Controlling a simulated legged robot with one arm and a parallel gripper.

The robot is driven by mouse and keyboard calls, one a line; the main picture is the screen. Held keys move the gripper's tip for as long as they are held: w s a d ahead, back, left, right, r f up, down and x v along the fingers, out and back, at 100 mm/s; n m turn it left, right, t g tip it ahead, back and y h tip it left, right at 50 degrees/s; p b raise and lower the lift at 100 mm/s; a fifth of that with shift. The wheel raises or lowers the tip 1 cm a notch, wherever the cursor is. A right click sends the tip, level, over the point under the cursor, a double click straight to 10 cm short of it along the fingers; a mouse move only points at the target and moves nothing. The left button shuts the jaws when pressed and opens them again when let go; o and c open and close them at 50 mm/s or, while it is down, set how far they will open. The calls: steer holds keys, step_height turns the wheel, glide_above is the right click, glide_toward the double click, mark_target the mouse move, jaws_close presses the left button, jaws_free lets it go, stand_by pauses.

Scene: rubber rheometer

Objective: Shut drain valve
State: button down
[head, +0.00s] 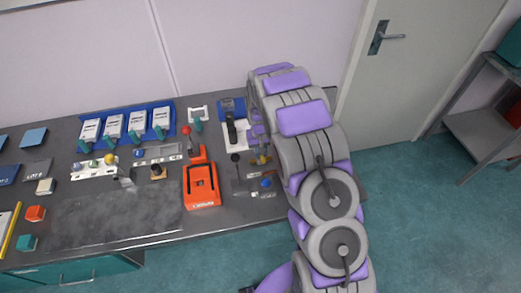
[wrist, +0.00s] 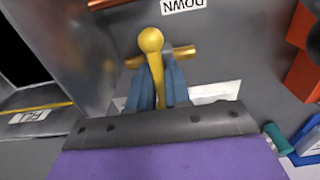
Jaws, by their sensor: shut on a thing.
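The drain valve shows in the wrist view as a yellow lever (wrist: 152,48) with a round knob, in front of a brass pipe (wrist: 183,54). My gripper (wrist: 160,88) has its two blue-grey fingers closed on either side of the yellow lever, below the knob. The lever's lower part is hidden between the fingers and the gripper body. In the head view, brass fittings (head: 262,159) show on the bench beside my arm. My arm hides most of that spot and my gripper there.
A copper pipe (wrist: 112,3) crosses the top. In the head view, an orange-red device (head: 202,186) and a black-handled lever (head: 236,160) stand left of my arm.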

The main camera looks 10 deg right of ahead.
stand_by(0.4)
steer(key=c, duration=1.2)
jaws_free()
steer(key=shift+o, duration=0.2)
steer(key=shift+r, duration=0.1)
step_height(320, 180, up, 17)
steer(key=p, duration=0.1)
steer(key=shift+p, duration=0.35)
